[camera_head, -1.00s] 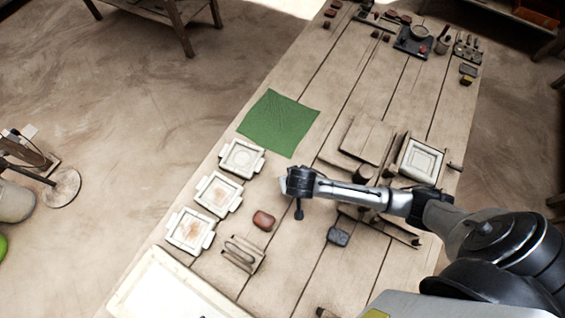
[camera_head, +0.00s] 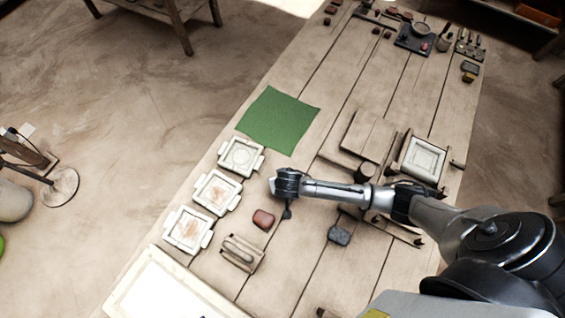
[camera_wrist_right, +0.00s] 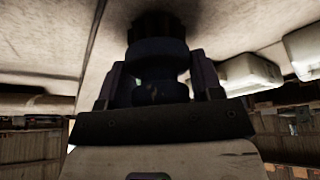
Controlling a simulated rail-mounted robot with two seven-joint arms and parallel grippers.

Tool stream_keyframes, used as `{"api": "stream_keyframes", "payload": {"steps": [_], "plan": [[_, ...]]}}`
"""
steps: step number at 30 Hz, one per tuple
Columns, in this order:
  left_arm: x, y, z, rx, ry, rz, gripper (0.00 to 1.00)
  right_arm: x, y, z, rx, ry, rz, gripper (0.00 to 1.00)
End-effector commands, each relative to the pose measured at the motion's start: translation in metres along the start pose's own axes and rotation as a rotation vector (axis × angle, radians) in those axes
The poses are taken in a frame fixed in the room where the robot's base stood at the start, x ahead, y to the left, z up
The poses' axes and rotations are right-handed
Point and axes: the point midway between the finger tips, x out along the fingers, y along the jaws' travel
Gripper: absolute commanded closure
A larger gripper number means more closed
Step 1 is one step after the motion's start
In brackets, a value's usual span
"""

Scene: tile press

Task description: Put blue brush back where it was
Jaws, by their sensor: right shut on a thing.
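My right gripper (camera_head: 279,187) is above the left middle part of the wooden table. In the right wrist view my right gripper (camera_wrist_right: 158,78) is shut on a dark blue brush (camera_wrist_right: 157,62), which sits upright between the fingers. In the head view only a small dark part of the brush (camera_head: 287,212) shows below the gripper; the rest is hidden by it. The brush's dark end points at the table top, and I cannot tell whether it touches. My left gripper is not in view.
Three white moulds (camera_head: 213,193) stand along the left edge. A red clay block (camera_head: 263,220), a small rack (camera_head: 241,253) and a dark grey block (camera_head: 339,235) lie near my gripper. A green cloth (camera_head: 280,119) lies behind.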

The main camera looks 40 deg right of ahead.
Motion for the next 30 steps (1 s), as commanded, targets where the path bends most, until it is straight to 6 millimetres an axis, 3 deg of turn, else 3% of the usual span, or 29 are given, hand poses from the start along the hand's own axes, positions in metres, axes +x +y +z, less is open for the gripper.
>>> {"api": "stream_keyframes", "payload": {"steps": [6, 7, 14, 23, 30], "plan": [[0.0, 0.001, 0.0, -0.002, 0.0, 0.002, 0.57, 0.003, 0.0, 0.001, 0.0, 0.0, 0.0, 0.59], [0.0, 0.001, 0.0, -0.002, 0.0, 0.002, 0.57, 0.002, 0.0, 0.001, 0.0, 0.0, 0.0, 0.37], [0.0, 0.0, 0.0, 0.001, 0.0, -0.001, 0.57, 0.002, 0.0, 0.001, 0.0, 0.0, 0.0, 0.15], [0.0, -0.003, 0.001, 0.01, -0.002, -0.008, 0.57, -0.001, 0.0, -0.001, -0.001, 0.001, 0.0, 0.15], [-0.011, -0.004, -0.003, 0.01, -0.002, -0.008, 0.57, -0.035, 0.0, -0.001, 0.0, 0.0, -0.002, 0.15]]}}
